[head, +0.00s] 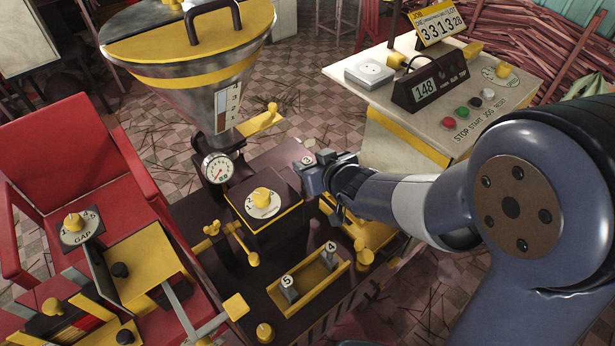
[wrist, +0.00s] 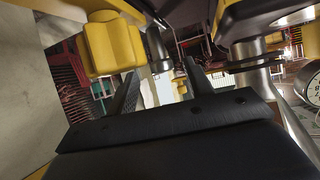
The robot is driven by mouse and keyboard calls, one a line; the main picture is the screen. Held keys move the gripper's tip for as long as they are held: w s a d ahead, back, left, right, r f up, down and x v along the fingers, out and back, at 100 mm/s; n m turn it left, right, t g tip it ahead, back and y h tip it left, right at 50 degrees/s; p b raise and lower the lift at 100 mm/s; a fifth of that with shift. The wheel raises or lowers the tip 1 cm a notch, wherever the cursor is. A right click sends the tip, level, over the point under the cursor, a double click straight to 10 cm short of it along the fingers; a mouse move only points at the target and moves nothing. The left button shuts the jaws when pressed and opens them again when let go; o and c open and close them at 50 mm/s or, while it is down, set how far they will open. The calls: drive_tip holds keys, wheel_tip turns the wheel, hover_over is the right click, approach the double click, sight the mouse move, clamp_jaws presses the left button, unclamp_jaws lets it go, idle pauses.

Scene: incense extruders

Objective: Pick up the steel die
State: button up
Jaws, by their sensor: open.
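Two grey steel dies with round tags stand in a yellow tray (head: 318,287) on the dark machine bench: die 5 (head: 289,289) on the left and die 4 (head: 329,260) on the right. A round tag marked 3 (head: 308,160) shows right at my gripper (head: 316,180); the piece under it is mostly hidden, so I cannot tell whether it is between the jaws. My gripper is open, at the right side of the machine, above and behind the tray. In the wrist view its dark fingers (wrist: 160,90) stand apart, and no held die is clear between them.
A steel hopper (head: 190,80) with a yellow lid and a dial gauge (head: 218,168) rise to the left. A yellow knob (head: 262,197) stands beside my gripper. A control desk (head: 400,90) is at the back right. A yellow block (wrist: 110,45) is close to the left finger.

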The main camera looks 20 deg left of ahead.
drive_tip(key=shift+x, duration=2.25)
drive_tip(key=shift+s+a, duration=0.1)
drive_tip(key=shift+s, duration=0.1)
drive_tip(key=shift+c, duration=0.2)
clamp_jaws()
